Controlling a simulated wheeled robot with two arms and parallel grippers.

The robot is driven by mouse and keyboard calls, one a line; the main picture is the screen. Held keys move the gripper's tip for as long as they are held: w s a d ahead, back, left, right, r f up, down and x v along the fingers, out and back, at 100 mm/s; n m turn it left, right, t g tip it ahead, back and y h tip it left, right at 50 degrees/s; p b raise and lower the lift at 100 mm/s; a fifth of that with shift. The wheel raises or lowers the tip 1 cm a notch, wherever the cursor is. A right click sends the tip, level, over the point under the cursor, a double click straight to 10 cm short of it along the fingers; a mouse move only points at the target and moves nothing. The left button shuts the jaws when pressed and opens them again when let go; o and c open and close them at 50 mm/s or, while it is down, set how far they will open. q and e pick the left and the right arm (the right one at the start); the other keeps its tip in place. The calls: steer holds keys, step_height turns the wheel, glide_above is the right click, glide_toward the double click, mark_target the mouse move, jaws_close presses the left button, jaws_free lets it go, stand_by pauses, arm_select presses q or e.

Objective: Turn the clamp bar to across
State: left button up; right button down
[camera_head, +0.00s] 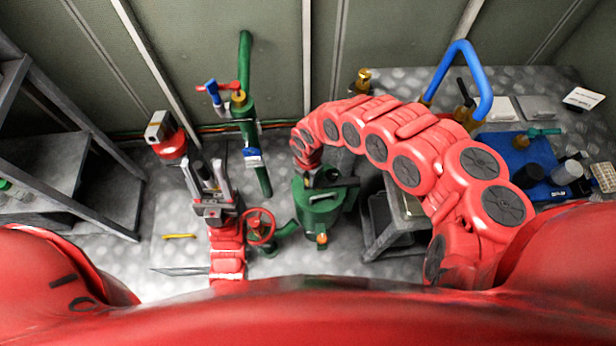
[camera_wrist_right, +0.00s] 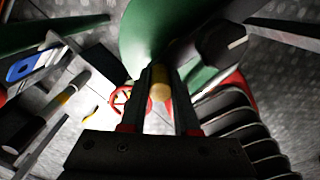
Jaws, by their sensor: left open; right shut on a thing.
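The green housing (camera_head: 318,218) stands upright in the middle of the head view, with a dark clamp bar (camera_head: 342,184) on its top. My right gripper (camera_head: 317,178) comes down on this top from above and is shut on the bar. Its jaws partly hide the grip. In the right wrist view the fingers (camera_wrist_right: 160,78) are close together before the green housing (camera_wrist_right: 150,35), with a dark bar end (camera_wrist_right: 222,43) to the right. A brass piece (camera_wrist_right: 160,90) shows between the fingers. My left gripper (camera_head: 204,168) is open and empty, left of the housing.
A red handwheel (camera_head: 260,226) is close left of the housing. A green pipe (camera_head: 246,90) with a red lever rises behind. A grey workbench (camera_head: 400,225) stands at right, and a blue mat (camera_head: 520,150) holds small items. Shelving (camera_head: 75,160) stands at left.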

steer(key=shift+s, duration=0.1)
steer(key=c, duration=0.7)
jaws_free()
steer(key=shift+o, duration=0.2)
steer(key=shift+r, duration=0.1)
step_height(320, 180, up, 8)
steer(key=p, duration=0.3)
steer(key=shift+d+r, duration=0.15)
step_height(320, 180, up, 9)
steer(key=p, duration=0.7)
